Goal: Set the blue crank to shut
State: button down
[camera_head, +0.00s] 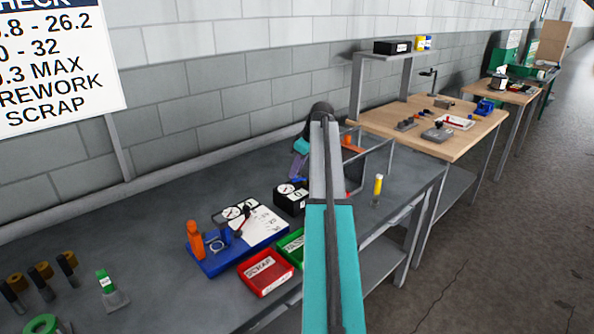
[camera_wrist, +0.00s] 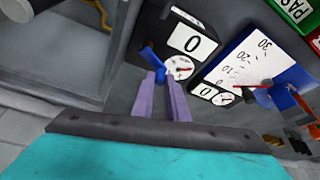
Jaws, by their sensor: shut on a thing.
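The blue crank (camera_wrist: 149,54) shows between and just beyond the purple fingertips of my gripper (camera_wrist: 163,82) in the wrist view. The jaws are shut on it, and they hide part of it. Right beside it is a round dial (camera_wrist: 180,68) with a red needle, on a black box marked 0 (camera_wrist: 195,42). In the head view my gripper (camera_head: 297,166) is low at the back of the grey bench, largely behind my own arm. The crank can hardly be made out there. The black box (camera_head: 290,198) stands in front of the gripper.
A blue fixture (camera_head: 207,268) with an orange clamp and a scale card stands left of the gripper. A red SCRAP bin (camera_head: 265,272) and a green bin (camera_head: 291,246) are in front. A yellow-topped tool (camera_head: 378,186) stands at the right. A grey frame (camera_head: 378,160) rises behind my arm.

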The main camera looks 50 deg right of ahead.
jog(key=m, duration=0.1)
jog(key=m+h, duration=0.1)
jog(key=w+m, duration=0.1)
jog(key=shift+d+m+h, duration=0.25)
jog(key=shift+m+h, duration=0.05)
jog(key=m, duration=0.1)
jog(key=m+h, duration=0.1)
jog(key=shift+w+d+m, duration=0.25)
jog(key=shift+d+m, duration=0.05)
jog(key=m, duration=0.2)
jog(key=d+m+h, duration=0.1)
jog(key=shift+w+g, duration=0.3)
jog(key=shift+w+d+m+g+h+p, duration=0.1)
jog(key=shift+d+m+g+h+p, duration=0.15)
jog(key=shift+m, duration=0.6)
jog(key=shift+d+m+g+h+p, duration=0.15)
jog(key=shift+d+m+h, duration=0.1)
jog(key=shift+m, duration=0.6)
jog(key=c, duration=1.7)
grip_release()
jog(key=shift+c, duration=0.2)
